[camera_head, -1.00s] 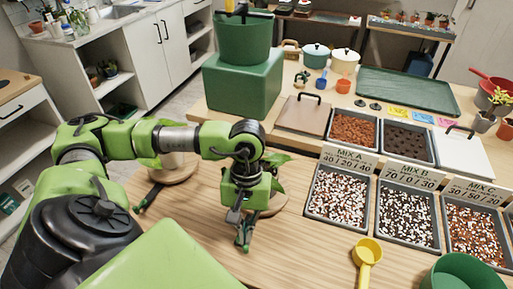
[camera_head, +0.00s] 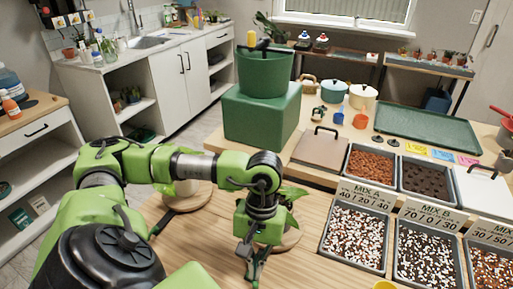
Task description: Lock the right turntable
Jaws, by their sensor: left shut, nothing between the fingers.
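The right turntable (camera_head: 293,240) is a round wooden disc on the table, mostly hidden behind my left gripper. Green leaves show above it, and the pot there is hidden. My left gripper (camera_head: 252,270) is shut and empty, pointing down in front of the disc's left side. The right turntable's lock cannot be made out behind the gripper. The left turntable (camera_head: 203,199) is a similar disc with a pale pot (camera_head: 187,187), partly behind my arm. A dark green lever (camera_head: 160,224) sticks out at its front left. My right gripper is not in view.
Trays of mix A (camera_head: 354,236) and mix B (camera_head: 424,257) stand to the right of the right turntable. A large green block (camera_head: 262,117) with a green bucket (camera_head: 265,75) stands behind. The wooden table (camera_head: 200,245) is bare at the front left.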

